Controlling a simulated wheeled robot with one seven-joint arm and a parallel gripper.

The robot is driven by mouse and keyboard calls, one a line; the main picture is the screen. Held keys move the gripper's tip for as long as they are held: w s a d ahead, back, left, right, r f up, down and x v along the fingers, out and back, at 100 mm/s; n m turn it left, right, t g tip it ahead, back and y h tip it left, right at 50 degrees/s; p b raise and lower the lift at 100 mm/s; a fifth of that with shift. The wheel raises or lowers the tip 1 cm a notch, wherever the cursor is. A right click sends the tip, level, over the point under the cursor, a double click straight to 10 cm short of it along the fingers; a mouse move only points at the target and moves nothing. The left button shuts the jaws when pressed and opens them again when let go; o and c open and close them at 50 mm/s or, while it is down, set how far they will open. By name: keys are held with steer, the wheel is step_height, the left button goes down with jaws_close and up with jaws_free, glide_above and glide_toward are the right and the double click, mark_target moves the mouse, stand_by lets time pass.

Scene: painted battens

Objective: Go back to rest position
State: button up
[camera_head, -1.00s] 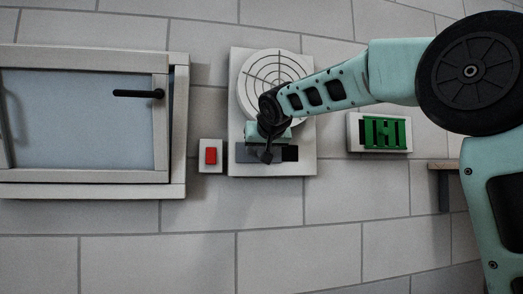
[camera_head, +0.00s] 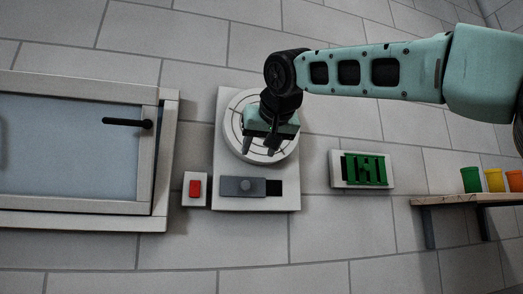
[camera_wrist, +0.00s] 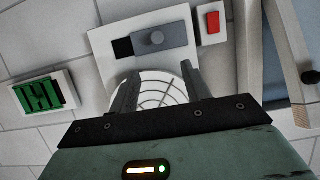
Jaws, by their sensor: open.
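My gripper (camera_head: 260,150) is open and empty in the head view, in front of the round white disc (camera_head: 237,140) on a white wall panel (camera_head: 228,203). My arm reaches in from the right and hides part of the disc. Below the disc on the same panel is a grey slider (camera_head: 237,187) with a round knob, and a dark gap at its right. In the wrist view my gripper (camera_wrist: 160,84) shows two fingers spread apart, with the disc (camera_wrist: 163,92) seen between them. The slider (camera_wrist: 165,38) lies beyond the fingertips with nothing between them.
A red button (camera_head: 195,188) sits left of the panel. A framed window (camera_head: 70,130) with a black handle (camera_head: 127,123) is farther left. A green-barred box (camera_head: 363,169) is right of the panel. A shelf (camera_head: 450,200) at the right holds green, yellow and orange cups.

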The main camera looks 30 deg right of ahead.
steer(key=shift+s+a+r, duration=0.15)
steer(key=shift+s+r, duration=0.1)
steer(key=shift+s, duration=0.3)
steer(key=shift+f, duration=0.1)
steer(key=s+a+f+n+g+y, duration=0.1)
steer(key=a+f+n+g+y, duration=0.1)
steer(key=a+f, duration=0.6)
steer(key=s+a+f+n+g+y, duration=0.1)
steer(key=a+f+n+g, duration=0.15)
steer(key=f, duration=0.85)
steer(key=s+a+f+n+g+y, duration=0.1)
steer(key=a+f+n+g+y, duration=0.1)
steer(key=a+f, duration=0.6)
steer(key=s+f+n+g, duration=0.4)
steer(key=s+f+g, duration=0.2)
steer(key=s+f, duration=1.6)
step_height(320, 180, down, 5)
steer(key=shift+s+d+r+h, duration=0.1)
steer(key=shift+s+d+h, duration=0.05)
steer(key=shift+s+h, duration=0.2)
steer(key=shift+n+g, duration=0.25)
